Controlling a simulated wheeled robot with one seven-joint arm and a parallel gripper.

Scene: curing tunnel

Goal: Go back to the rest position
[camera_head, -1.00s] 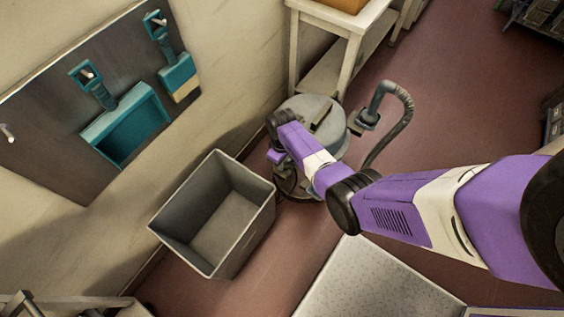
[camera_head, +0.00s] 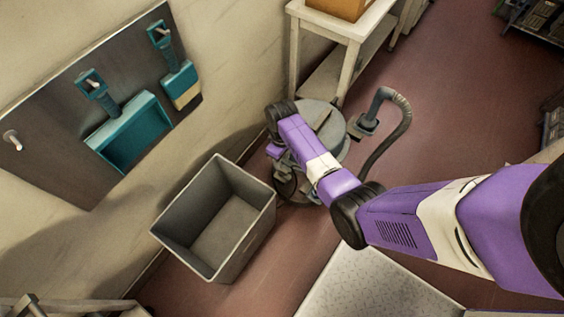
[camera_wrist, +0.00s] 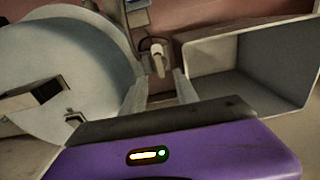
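My gripper shows in the wrist view (camera_wrist: 159,80) with its two pale fingers apart and nothing held between them. A pale, knob-like part shows beyond the fingers, not clearly in their grip. In the head view my arm reaches from the right edge toward the grey drum-shaped vacuum cleaner (camera_head: 327,118), and its end hangs in front of the drum. The fingers are hidden or too small to make out there. In the wrist view the drum (camera_wrist: 75,50) fills the left side and the grey bin (camera_wrist: 235,75) stands to the right.
The open grey bin (camera_head: 196,239) looks empty beside the wall. A teal dustpan (camera_head: 133,135) and a teal brush (camera_head: 179,77) hang on a wall board (camera_head: 60,150). A cream table (camera_head: 345,25) stands behind the vacuum. The vacuum hose (camera_head: 397,132) curves right. Red floor right of it is clear.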

